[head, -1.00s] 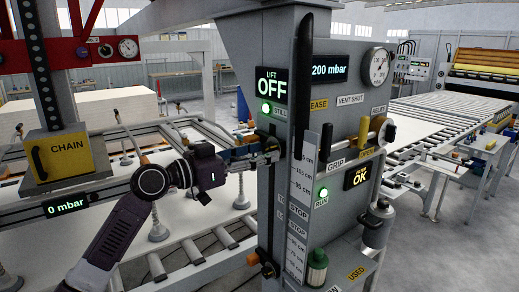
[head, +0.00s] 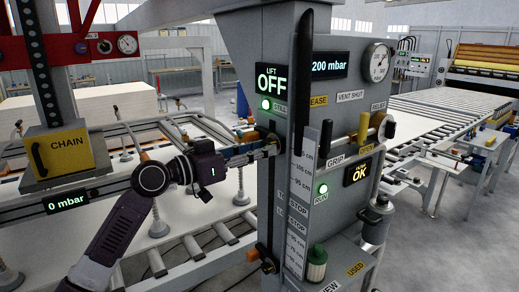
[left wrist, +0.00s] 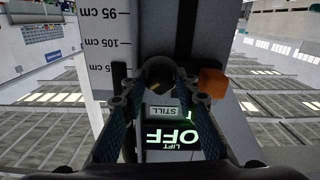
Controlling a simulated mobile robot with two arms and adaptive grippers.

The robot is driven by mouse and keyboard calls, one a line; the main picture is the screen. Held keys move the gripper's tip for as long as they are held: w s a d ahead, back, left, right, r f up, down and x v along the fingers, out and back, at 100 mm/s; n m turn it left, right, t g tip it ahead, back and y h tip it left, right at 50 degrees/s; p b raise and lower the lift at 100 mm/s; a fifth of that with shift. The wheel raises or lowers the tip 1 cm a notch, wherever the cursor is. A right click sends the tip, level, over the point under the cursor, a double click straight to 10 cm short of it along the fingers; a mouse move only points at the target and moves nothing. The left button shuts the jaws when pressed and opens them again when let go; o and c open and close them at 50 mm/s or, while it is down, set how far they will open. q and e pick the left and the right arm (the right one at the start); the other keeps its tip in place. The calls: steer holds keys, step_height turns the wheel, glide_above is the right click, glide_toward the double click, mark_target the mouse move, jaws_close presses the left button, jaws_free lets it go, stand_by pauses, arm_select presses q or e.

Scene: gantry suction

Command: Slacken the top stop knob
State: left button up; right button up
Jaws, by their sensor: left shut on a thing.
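The top stop's dark round knob (left wrist: 160,74) sits between my left fingertips in the left wrist view, with an orange block (left wrist: 212,82) beside it. My left gripper (head: 268,149) reaches from the left to the top stop on the grey column's left side in the head view. It is shut on the knob, and the fingers partly hide the stop there. A second, lower stop with a dark knob (head: 266,259) sits further down the same side. My right gripper is not in view.
A centimetre scale (head: 299,200) runs down the column. The lift display (head: 270,82) reads OFF above my gripper. A yellow chain box (head: 62,150) is at left. Rollers and a frame with suction cups lie behind my arm.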

arm_select(q)
steer(key=shift+r+n+p, duration=0.1)
steer(key=shift+n+p, duration=1.2)
steer(key=shift+n, duration=1.8)
steer(key=o, duration=1.1)
steer(key=shift+o, duration=0.2)
steer(key=v, duration=1.2)
